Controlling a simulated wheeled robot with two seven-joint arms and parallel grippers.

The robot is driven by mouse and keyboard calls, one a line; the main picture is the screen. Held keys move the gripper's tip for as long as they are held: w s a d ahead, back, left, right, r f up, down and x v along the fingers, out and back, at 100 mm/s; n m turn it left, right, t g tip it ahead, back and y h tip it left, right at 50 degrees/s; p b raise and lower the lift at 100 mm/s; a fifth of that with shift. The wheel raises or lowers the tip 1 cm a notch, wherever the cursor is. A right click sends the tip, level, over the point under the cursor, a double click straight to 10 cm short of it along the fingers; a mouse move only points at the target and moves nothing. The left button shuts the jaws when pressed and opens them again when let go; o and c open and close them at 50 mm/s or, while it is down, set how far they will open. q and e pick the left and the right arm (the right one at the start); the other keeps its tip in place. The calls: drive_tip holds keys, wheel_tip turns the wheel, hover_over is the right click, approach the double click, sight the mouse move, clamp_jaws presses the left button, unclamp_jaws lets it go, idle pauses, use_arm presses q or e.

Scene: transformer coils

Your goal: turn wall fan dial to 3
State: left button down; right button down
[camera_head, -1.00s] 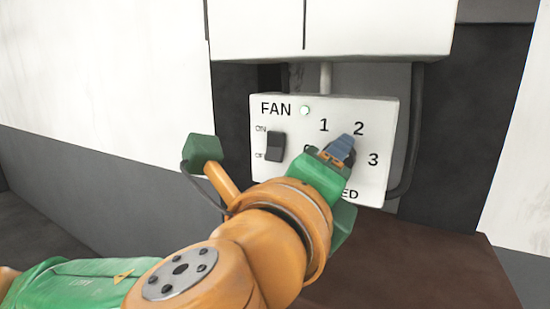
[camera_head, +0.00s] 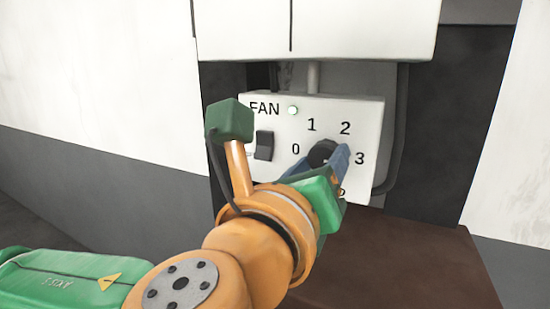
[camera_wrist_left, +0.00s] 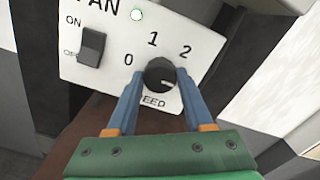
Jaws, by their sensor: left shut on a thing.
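The white fan control box (camera_head: 276,170) is on the wall and also fills the upper wrist view (camera_wrist_left: 118,52). Its black round speed dial (camera_head: 320,152) sits among the numbers 0, 1, 2 and 3. In the wrist view the dial (camera_wrist_left: 160,72) has a white mark pointing right and slightly down, toward the right finger; the 3 is hidden there. My left gripper (camera_head: 328,160) is shut on the dial, with one blue finger on each side in the wrist view (camera_wrist_left: 159,76). My right gripper is not in view.
A black ON/OFF rocker switch (camera_head: 264,146) and a lit green lamp (camera_head: 293,110) are on the box. A white cabinet (camera_head: 360,28) hangs above. A dark cable (camera_head: 401,130) runs down the right side. A brown surface (camera_head: 400,260) lies below.

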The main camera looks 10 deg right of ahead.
use_arm(q)
drive_tip(key=shift+f, duration=0.25)
drive_tip(key=shift+c, duration=1.4)
unclamp_jaws()
drive_tip(key=shift+r, duration=0.1)
drive_tip(key=shift+s+r, duration=0.1)
drive_tip(key=shift+a, duration=0.1)
drive_tip(key=b+v, duration=0.3)
drive_tip(key=v, duration=0.4)
